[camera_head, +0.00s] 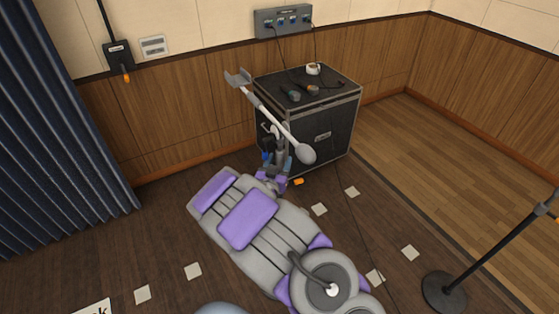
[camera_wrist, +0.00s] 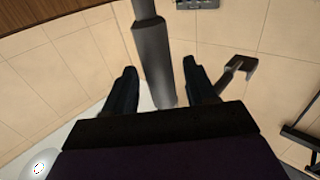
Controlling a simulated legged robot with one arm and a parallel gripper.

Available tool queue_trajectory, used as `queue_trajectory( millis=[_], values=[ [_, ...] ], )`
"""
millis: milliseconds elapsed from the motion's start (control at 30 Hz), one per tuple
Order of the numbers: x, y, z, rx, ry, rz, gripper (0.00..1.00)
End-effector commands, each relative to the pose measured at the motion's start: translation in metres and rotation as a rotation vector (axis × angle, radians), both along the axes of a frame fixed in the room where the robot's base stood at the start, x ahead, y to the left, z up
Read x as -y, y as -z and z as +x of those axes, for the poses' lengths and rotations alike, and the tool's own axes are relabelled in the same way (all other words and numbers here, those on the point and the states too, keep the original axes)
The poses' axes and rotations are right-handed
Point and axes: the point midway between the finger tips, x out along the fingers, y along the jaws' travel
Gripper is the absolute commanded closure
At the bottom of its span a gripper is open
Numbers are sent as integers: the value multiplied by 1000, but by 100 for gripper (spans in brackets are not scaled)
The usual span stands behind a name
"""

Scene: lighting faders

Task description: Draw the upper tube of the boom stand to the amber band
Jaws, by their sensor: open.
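The boom stand's pale boom (camera_head: 270,114) slants in front of the black case, with a grey bracket (camera_head: 238,78) at its upper left and a pale rounded weight (camera_head: 305,152) at its lower right. In the wrist view a grey upright tube (camera_wrist: 152,45) runs between the fingers of my gripper (camera_wrist: 160,85). It steps from a thinner, lighter part at the top to a thicker, darker part. The fingers stand apart on both sides of it. The bracket also shows in the wrist view (camera_wrist: 240,66). No amber band can be made out on the tube. My arm hides the upright in the head view.
The black case (camera_head: 335,125) stands behind the boom, with cables and small items on top. A small orange piece (camera_head: 299,181) shows low beside my arm. A black stand (camera_head: 488,247) rises at the right.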

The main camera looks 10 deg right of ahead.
Motion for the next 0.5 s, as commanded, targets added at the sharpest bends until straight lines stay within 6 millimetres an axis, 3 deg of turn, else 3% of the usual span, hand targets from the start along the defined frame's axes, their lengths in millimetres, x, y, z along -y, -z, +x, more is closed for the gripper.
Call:
queue_trajectory(
  millis=[200,500],
  values=[
    [5,-1,13,4,0,-1,44],
    [6,-1,15,3,-2,-1,44]
  ],
)
